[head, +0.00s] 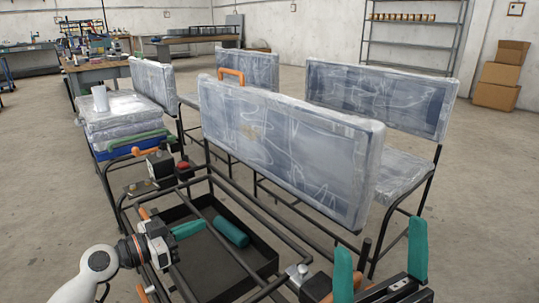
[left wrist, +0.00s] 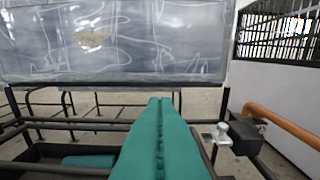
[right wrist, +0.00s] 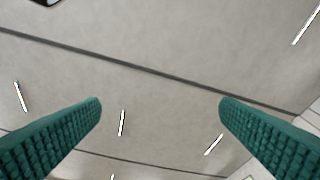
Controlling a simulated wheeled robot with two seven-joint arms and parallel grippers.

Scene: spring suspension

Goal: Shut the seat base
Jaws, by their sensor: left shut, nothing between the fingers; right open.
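A large plastic-wrapped cushion panel (head: 285,150), apparently the seat base, stands raised and nearly upright over a black tube frame. It also fills the upper left of the left wrist view (left wrist: 120,45). The open frame beneath shows a black tray (head: 222,262) with a teal cylinder (head: 231,232) inside. My left gripper (head: 203,224) is shut and empty, in front of the panel, over the tray's left side and apart from the panel.
An orange handle (head: 231,73) shows above the panel's top edge. A red knob (head: 183,166) and black brackets sit on the frame's left. Wrapped stacks (head: 122,108) stand left; another wrapped seat (head: 398,172) stands behind right. Frame rails surround the tray.

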